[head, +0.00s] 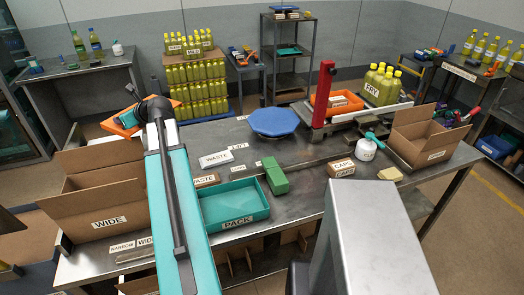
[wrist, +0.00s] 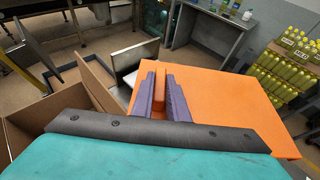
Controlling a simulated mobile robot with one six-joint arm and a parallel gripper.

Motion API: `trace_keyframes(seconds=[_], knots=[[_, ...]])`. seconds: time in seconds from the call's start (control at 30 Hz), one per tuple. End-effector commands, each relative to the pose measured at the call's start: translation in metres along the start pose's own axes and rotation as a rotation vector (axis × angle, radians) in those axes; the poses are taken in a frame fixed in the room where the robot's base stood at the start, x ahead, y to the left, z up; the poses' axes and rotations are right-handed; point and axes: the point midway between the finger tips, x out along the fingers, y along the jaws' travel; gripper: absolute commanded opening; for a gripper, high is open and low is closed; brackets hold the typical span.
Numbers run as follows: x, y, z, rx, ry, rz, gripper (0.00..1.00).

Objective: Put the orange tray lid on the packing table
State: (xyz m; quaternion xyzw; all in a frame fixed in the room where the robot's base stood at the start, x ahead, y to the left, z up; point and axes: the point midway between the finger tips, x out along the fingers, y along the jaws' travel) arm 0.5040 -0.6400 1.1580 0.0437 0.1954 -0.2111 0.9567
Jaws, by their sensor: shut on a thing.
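The orange tray lid (wrist: 225,95) is a flat orange sheet with a raised grip bar. In the wrist view my gripper (wrist: 160,88) has its two purple fingers on either side of that bar, shut on it. In the head view the lid (head: 118,124) shows only in part behind my arm, beyond the far left of the packing table. The packing table (head: 305,190) is a large metal table across the middle. The lid looks held in the air; its exact height is hard to tell.
On the table stand an open carton marked WIDE (head: 108,224), a teal PACK tray (head: 238,222), a green block (head: 274,176), a blue octagonal piece (head: 274,122), a red post (head: 323,95) and another open carton (head: 422,138). Bare metal shows around the middle.

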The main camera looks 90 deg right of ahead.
Motion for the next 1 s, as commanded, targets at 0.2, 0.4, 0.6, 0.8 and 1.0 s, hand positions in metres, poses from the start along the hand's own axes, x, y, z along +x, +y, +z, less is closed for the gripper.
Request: trace_keyframes(seconds=[0.2,0.4,0.6,0.8,1.0], knots=[[-0.015,-0.058,-0.006,0.044,-0.007,-0.113,0.00],[-0.023,-0.093,-0.037,0.074,-0.010,-0.177,0.00],[-0.025,-0.119,-0.097,0.089,-0.011,-0.213,0.00],[-0.033,-0.150,-0.173,0.112,-0.012,-0.265,0.00],[-0.045,-0.176,-0.228,0.130,-0.011,-0.315,0.00]])
